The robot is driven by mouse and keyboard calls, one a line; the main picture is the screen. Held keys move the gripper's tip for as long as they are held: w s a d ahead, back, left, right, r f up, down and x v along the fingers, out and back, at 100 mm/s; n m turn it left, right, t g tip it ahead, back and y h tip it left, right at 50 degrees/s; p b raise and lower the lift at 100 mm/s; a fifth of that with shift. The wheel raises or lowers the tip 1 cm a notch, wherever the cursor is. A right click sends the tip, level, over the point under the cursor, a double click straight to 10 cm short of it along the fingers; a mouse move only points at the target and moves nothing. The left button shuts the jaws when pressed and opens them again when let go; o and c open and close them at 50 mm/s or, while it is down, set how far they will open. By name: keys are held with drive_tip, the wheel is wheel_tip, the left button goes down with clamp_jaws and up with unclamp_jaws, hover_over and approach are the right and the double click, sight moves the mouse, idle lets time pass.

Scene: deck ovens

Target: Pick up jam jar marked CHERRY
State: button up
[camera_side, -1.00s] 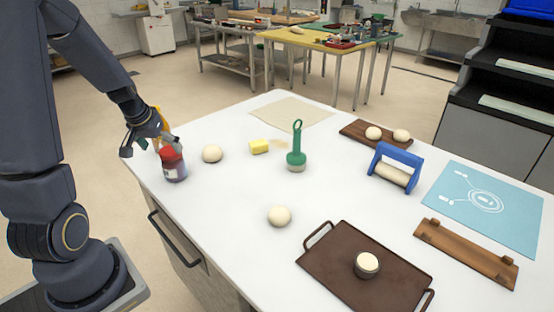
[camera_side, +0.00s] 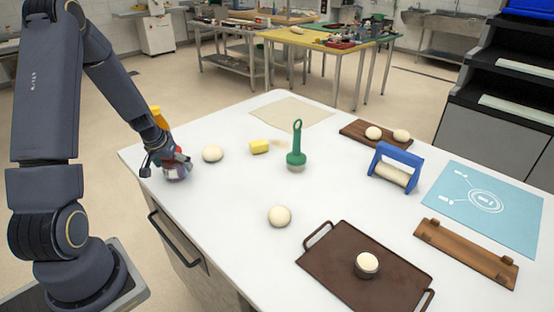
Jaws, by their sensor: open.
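The jam jar (camera_side: 175,174) stands upright near the left edge of the white worktop. It has dark purple-red contents and a pale label whose writing I cannot read; its red lid is now mostly covered by my gripper. My gripper (camera_side: 172,166) is open, low at the jar, with its fingers around or beside the upper part. I cannot tell whether a finger touches the jar.
A dough ball (camera_side: 213,153) lies close to the right of the jar, then yellow butter (camera_side: 259,146) and a green-handled tool (camera_side: 297,155). A brown tray (camera_side: 340,262) lies at the front.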

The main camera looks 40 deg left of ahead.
drive_tip(key=c, duration=1.6)
